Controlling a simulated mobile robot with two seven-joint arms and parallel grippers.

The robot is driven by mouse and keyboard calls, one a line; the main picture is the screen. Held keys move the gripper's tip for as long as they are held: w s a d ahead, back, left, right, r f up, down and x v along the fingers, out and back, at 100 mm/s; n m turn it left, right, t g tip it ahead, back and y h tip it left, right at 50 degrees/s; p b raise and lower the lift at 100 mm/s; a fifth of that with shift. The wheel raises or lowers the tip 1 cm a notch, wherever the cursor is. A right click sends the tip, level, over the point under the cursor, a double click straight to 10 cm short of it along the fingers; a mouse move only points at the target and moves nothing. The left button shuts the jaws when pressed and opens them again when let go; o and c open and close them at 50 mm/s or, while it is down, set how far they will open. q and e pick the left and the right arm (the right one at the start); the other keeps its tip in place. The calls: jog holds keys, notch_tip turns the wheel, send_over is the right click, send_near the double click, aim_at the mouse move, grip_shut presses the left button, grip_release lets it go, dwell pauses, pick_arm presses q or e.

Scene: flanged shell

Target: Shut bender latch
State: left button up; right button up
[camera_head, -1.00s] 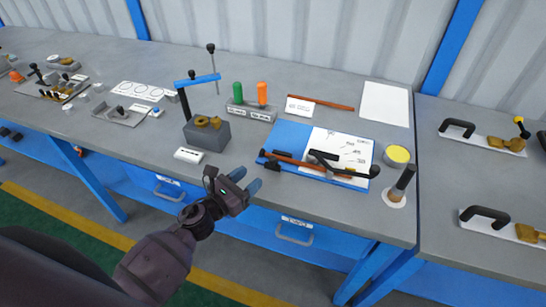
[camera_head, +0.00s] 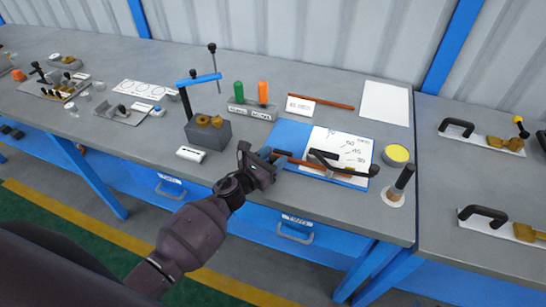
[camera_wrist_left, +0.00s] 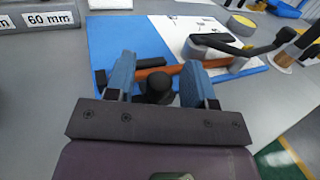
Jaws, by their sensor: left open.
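The bender is a blue board (camera_head: 289,133) with a white angle sheet (camera_head: 350,143), a copper-coloured bar and a black lever (camera_head: 338,163). The board also shows in the left wrist view (camera_wrist_left: 118,38). My left gripper (camera_head: 268,155) is at the board's left front end. In the left wrist view its blue fingers (camera_wrist_left: 160,75) are open. A dark round knob (camera_wrist_left: 158,88) shows between them, in front of the copper bar (camera_wrist_left: 165,70). I cannot tell whether the fingers touch the knob. The gripper hides part of the bar's left end. I cannot make out the latch's position.
A grey block with a blue-armed post (camera_head: 207,132) stands left of the gripper. Behind are a holder with green and orange handles (camera_head: 251,108) and a labelled rod (camera_head: 320,104). A yellow-topped cylinder (camera_head: 397,155) and dark upright post (camera_head: 402,182) stand right of the board.

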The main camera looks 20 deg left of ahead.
pick_arm(q)
jog(key=c, duration=0.9)
grip_shut()
jog(key=shift+w+b, duration=0.7)
jog(key=shift+w, duration=0.75)
jog(key=shift+r, duration=0.1)
jog(key=o, duration=0.6)
grip_release()
jog(key=o, duration=0.3)
jog(key=shift+w, duration=0.15)
